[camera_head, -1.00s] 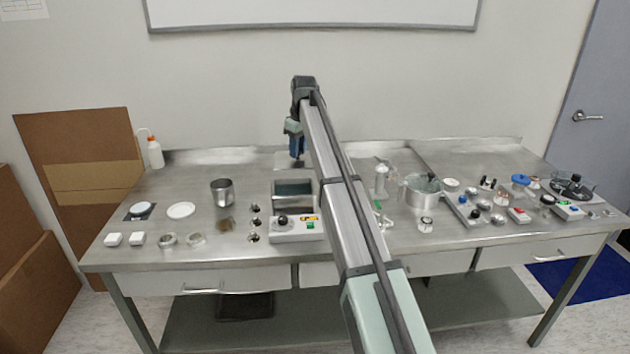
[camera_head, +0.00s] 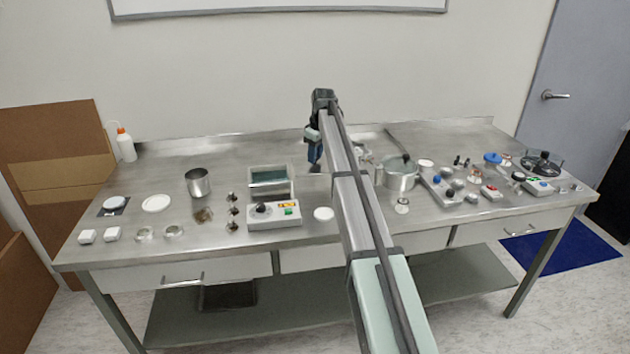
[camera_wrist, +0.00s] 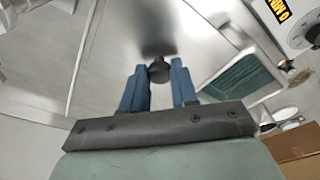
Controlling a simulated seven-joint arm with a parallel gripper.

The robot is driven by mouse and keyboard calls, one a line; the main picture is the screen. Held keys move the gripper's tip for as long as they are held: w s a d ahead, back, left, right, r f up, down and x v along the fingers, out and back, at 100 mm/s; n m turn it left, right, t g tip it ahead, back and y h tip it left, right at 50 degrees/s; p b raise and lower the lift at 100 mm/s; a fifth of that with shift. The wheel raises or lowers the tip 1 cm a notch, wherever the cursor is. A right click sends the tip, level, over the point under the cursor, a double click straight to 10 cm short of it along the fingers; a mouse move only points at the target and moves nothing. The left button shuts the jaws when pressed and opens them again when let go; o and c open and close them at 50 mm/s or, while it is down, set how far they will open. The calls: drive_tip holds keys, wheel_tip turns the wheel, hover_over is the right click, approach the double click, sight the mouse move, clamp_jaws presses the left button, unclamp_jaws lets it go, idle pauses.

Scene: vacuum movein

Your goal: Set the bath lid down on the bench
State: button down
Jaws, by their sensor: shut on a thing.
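My gripper (camera_head: 315,157) is at the far side of the bench, just right of the bath. In the wrist view its blue fingers (camera_wrist: 160,88) are shut on the dark knob (camera_wrist: 158,68) of the bath lid. The lid (camera_wrist: 115,55) shows as a flat grey metal sheet below the knob; in the head view my arm hides most of it. I cannot tell if it touches the bench (camera_head: 230,152). The bath (camera_head: 292,184) is an open steel box with teal inside, and it also shows in the wrist view (camera_wrist: 240,80).
A control box (camera_head: 275,214) stands in front of the bath. A white disc (camera_head: 323,213) lies right of that box. A steel beaker (camera_head: 198,183) stands left of the bath.

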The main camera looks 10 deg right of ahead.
sight(320, 166)
drive_tip(key=shift+f, duration=4.3)
drive_tip(key=shift+f, duration=0.1)
drive_tip(key=c, duration=0.9)
unclamp_jaws()
drive_tip(key=shift+o, duration=0.2)
drive_tip(key=r, duration=0.4)
drive_tip(key=s+d+r, duration=0.1)
drive_tip(key=r, duration=0.7)
drive_tip(key=shift+s+d, duration=0.15)
